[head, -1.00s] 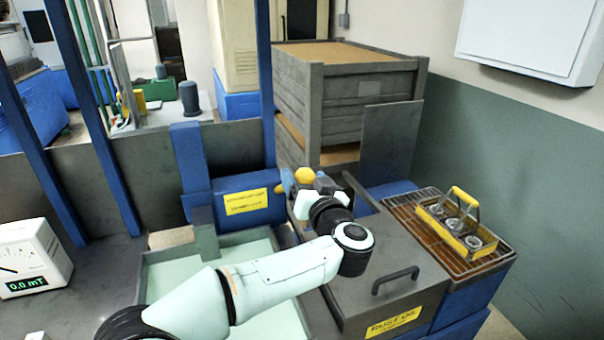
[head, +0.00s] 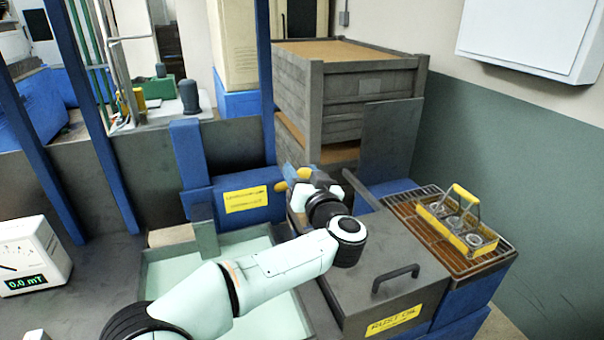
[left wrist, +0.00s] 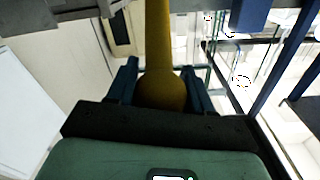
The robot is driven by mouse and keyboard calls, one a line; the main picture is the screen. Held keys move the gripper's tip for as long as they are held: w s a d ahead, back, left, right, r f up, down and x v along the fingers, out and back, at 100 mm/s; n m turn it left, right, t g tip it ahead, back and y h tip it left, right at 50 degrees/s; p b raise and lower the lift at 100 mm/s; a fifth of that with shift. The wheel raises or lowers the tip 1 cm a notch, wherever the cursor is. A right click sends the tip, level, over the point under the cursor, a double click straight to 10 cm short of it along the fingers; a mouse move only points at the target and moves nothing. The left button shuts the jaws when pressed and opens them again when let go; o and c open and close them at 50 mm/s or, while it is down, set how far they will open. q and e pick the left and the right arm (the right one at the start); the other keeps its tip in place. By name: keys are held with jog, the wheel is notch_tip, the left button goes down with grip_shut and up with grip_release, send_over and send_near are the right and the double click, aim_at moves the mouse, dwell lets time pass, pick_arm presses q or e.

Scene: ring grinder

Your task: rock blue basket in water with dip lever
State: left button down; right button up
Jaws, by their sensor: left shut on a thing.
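My left gripper (head: 304,184) reaches over the machine in the middle of the head view. Its fingertips are mostly hidden there. In the left wrist view my left gripper (left wrist: 160,88) is shut on the round end of a yellow lever (left wrist: 168,40), with one dark blue finger on each side of the ball. I cannot make out a blue basket. My right gripper is out of view.
A closed metal lid labelled rust oil (head: 385,285) stands right of my forearm. A yellow carrier with several cups (head: 458,238) sits on a grate (head: 410,215). A blue box (head: 240,198) with a yellow label stands behind the tank. A meter (head: 30,262) reads 0.0 mT.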

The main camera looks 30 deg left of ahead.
pick_arm(q)
jog(key=s+d+f+t+y+b, duration=0.2)
jog(key=s+d+f+b, duration=0.1)
jog(key=f+b, duration=0.6)
jog(key=shift+s+d+f+t+y+b, duration=0.15)
jog(key=shift+d+f+t+y+b, duration=0.05)
jog(key=shift+d+t+y+b, duration=0.2)
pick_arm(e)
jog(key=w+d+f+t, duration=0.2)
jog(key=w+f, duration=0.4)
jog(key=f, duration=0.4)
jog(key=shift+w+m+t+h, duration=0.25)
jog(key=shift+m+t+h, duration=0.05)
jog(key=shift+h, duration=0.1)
pick_arm(q)
jog(key=shift+c, duration=2.4)
grip_release()
jog(key=v, duration=1.3)
jog(key=shift+s+d, duration=0.15)
jog(key=shift+d, duration=0.1)
